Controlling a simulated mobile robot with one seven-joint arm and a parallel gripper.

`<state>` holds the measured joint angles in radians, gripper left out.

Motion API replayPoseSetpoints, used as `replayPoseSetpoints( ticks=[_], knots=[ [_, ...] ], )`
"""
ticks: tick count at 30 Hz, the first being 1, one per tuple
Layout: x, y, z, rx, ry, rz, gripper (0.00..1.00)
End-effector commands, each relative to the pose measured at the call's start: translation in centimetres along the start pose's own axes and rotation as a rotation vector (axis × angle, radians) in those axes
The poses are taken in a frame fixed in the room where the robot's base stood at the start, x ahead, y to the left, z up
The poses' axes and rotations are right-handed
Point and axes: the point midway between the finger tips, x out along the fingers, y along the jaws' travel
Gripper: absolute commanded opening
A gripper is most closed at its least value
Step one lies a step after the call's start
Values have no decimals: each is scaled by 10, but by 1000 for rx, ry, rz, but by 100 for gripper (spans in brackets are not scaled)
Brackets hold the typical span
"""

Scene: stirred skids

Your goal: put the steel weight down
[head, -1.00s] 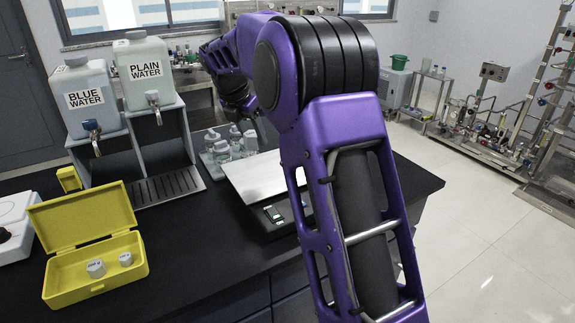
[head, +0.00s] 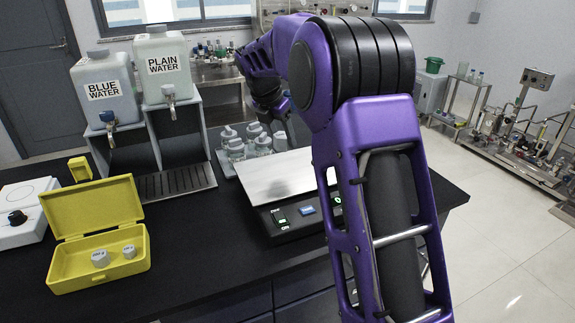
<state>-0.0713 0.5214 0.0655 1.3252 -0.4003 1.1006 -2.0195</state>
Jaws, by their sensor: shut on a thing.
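My arm reaches over the bench, and my gripper (head: 281,108) shows only in part beyond my purple arm, above the back of the balance. It is shut on the steel weight, but the fingertips and the weight are too small and covered to make out. The balance (head: 262,178) has a broad bare metal pan and a dark front with small lit displays. A soft dark shadow lies on the pan. Two other grey weights, a larger one (head: 100,258) and a smaller one (head: 129,251), sit in the open yellow case (head: 75,271).
Several clear bottles (head: 237,148) stand on a tray behind the balance. Blue water (head: 104,90) and plain water (head: 163,66) dispensers stand at the back left. A white device with a black knob (head: 17,218) is at the left edge. The black bench top (head: 200,240) is clear between case and balance.

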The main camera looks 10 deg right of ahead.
Motion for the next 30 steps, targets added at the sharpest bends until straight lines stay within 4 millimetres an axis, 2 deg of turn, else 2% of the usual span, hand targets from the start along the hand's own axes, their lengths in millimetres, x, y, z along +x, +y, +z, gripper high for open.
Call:
replayPoseSetpoints(
  ticks=[3, 8, 15, 28, 29, 30],
  knots=[
    [19, 0, -8, 0, -1, 0, 0],
    [31, 0, -12, 0, -2, 0, 0],
    [65, 0, -27, 0, -1, 1, 0],
    [72, 0, -29, 1, -2, 2, 0],
    [72, 0, -30, 1, 0, 0, 58],
    [72, 0, -30, 1, 0, 0, 65]
  ],
)
